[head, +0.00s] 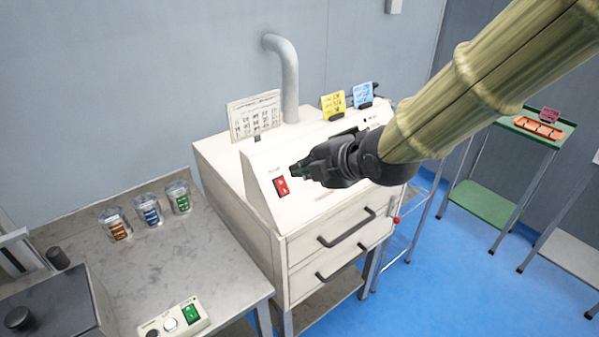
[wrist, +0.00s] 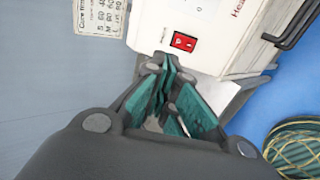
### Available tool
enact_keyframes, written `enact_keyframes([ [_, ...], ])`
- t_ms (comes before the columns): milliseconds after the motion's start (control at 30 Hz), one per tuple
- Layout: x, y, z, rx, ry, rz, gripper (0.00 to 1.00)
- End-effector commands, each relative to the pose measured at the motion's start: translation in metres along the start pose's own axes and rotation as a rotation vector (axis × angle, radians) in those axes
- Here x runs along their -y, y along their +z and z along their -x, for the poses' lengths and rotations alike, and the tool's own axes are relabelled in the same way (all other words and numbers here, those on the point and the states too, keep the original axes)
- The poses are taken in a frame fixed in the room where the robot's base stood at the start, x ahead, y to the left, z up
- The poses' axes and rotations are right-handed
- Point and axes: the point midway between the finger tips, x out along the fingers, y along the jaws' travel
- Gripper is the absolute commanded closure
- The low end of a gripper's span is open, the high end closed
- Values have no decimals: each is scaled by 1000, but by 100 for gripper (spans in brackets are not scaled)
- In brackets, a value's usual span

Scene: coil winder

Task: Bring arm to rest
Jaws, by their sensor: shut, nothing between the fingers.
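My gripper (head: 300,170) is at the end of my arm, which reaches in from the upper right in the head view. It is in front of the sloped panel of a cream cabinet (head: 232,180), close to a red rocker switch (head: 281,186). In the wrist view my gripper (wrist: 168,88) has its green-padded fingers together with nothing held, and the red switch (wrist: 183,41) shows just beyond the tips. I cannot tell whether the fingertips touch the panel. My forearm and gripper hide part of the panel's right side.
A grey bench (head: 190,243) at left holds several labelled tins (head: 149,210) and a control box with a green switch (head: 175,322). The cabinet has drawer handles (head: 346,228) and a bent pipe (head: 286,75). A green trolley (head: 485,205) stands right. Blue floor (head: 440,290) is open between.

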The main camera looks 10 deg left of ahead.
Motion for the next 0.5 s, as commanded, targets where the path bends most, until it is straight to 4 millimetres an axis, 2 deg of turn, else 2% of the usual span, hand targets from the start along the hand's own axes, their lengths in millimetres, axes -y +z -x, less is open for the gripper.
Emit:
enact_keyframes([
  [167,-1,0,6,0,0,0,100],
  [500,-1,0,7,0,-1,-1,100],
])
